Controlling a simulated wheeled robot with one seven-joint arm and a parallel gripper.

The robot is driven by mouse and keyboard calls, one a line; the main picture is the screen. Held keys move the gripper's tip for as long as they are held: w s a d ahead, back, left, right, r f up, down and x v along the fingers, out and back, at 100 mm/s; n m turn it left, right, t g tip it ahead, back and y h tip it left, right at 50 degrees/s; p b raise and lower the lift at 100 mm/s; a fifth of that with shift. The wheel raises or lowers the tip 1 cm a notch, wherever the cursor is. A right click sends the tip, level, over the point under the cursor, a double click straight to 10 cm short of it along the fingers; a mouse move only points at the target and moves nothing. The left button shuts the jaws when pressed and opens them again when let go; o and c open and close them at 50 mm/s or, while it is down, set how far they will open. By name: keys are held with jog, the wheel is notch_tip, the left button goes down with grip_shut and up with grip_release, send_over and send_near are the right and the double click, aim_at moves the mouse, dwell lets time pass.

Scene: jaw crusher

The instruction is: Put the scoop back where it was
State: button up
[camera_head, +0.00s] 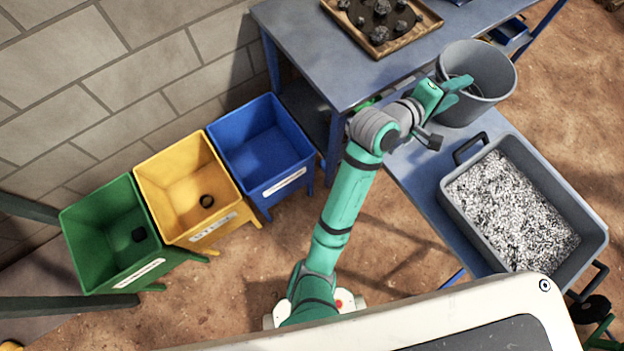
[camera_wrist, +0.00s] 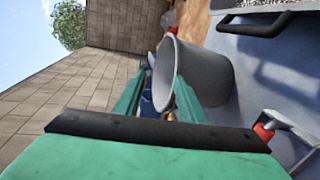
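My gripper (camera_head: 448,92) is at the rim of a grey bucket (camera_head: 489,70) on the blue bench. In the wrist view its two teal fingers (camera_wrist: 160,98) stand apart, with the bucket (camera_wrist: 203,75) just beyond and beside the right finger. Nothing is clearly gripped between them; a small brownish patch shows in the gap. A grey metal item with a red part (camera_wrist: 268,130) lies on the bench at the right of the wrist view, partly hidden by my gripper. I cannot tell whether it is the scoop. No scoop is clearly recognizable in the head view.
A grey tub (camera_head: 590,245) of crushed stone stands on the lower bench, front right. A wooden tray (camera_head: 345,28) of dark rocks is on the higher blue table. Green (camera_head: 80,228), yellow (camera_head: 155,185) and blue (camera_head: 235,135) bins stand by the wall. Dirt floor before them is clear.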

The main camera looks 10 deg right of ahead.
jog(key=s+a+f+n+t+y, duration=0.25)
jog(key=a+f+t+y, duration=0.25)
jog(key=a+f, duration=0.5)
jog(key=s+a+f+n+t+y, duration=0.1)
jog(key=s+a+f+t+y, duration=0.35)
jog(key=a, duration=0.95)
jog(key=s+a+m+y, duration=0.5)
jog(key=s+a+m, duration=0.3)
jog(key=s+a, duration=0.8)
jog(key=s, duration=0.2)
jog(key=shift+s+a+f, duration=0.15)
jog(key=shift+s+a, duration=0.25)
jog(key=shift+m, duration=0.25)
